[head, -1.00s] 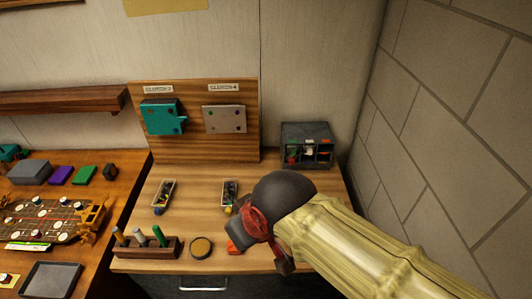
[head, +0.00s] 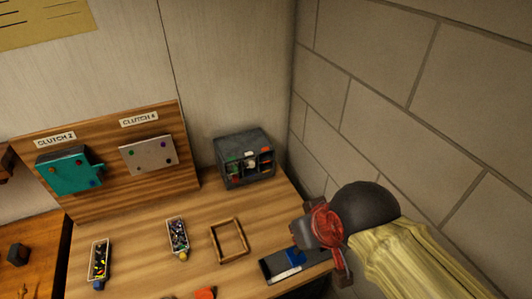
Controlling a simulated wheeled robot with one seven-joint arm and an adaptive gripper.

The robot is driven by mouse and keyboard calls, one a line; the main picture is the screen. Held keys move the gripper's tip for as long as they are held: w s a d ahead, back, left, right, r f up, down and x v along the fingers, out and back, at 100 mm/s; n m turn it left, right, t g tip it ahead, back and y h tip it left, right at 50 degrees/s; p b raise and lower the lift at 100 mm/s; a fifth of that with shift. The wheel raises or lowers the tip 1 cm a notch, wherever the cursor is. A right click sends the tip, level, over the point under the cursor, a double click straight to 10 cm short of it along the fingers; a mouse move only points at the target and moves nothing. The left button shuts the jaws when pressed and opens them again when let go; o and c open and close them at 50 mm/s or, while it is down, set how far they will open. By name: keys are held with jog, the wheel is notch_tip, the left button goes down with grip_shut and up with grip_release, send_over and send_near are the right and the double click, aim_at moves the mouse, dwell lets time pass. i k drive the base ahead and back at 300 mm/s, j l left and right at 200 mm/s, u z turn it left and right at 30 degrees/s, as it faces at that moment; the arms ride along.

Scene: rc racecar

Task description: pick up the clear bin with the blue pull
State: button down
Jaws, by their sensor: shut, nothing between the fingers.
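Two small clear bins filled with small coloured parts stand on the wooden bench. The left bin (head: 101,258) has a pull at its near end that looks blue (head: 98,285). The right bin (head: 177,234) has a pull that looks yellow (head: 183,255). My gripper (head: 341,272) is at the right side of the bench, well to the right of both bins. It is shut and empty, and partly hidden behind my own wrist.
An empty wooden frame (head: 229,241) lies between the bins and my gripper. A dark tray with a blue block (head: 295,257) lies just left of my gripper. A block wall (head: 420,100) closes the right.

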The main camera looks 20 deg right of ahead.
aim_at(99, 268)
jog(key=u, duration=1.5)
jog(key=i+j+u, duration=0.35)
jog(key=i+j, duration=0.8)
jog(key=j, duration=0.1)
